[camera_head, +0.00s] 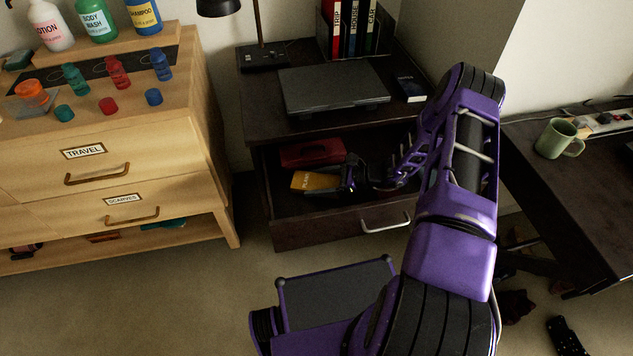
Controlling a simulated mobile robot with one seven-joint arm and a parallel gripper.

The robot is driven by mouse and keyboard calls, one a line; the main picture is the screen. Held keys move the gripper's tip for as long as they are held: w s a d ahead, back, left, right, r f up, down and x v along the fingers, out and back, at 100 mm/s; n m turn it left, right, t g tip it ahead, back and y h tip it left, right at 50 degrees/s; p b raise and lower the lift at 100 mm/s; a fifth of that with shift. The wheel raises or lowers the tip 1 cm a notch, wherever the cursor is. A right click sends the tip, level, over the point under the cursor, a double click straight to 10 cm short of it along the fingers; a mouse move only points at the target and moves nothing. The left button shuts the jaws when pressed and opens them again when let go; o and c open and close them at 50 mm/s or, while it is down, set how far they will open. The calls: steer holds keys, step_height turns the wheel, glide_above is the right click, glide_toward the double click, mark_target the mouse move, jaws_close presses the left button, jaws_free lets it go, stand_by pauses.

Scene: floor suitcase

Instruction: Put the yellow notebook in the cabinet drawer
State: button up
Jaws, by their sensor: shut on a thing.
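The yellow notebook (312,181) is inside or just above the open top drawer of the dark cabinet. My gripper (343,183) reaches in from the right and is shut on the notebook's right end. The dark cabinet drawer (325,232) is pulled out, with a silver handle (386,222) on its front. I cannot tell whether the notebook touches the drawer floor. My fingertips are small and partly hidden against the dark drawer.
A red case (312,152) lies at the drawer's back left. A closed laptop (332,88), a lamp (258,50) and binders (350,28) stand on the cabinet top. A wooden dresser (120,150) stands left; a desk with a green mug (555,138) stands right.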

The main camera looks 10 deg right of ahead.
steer(key=o, duration=1.3)
steer(key=shift+c, duration=0.2)
steer(key=shift+d+r+p, duration=0.2)
steer(key=shift+p, duration=0.1)
steer(key=v, duration=1.1)
steer(key=shift+s+d, duration=0.25)
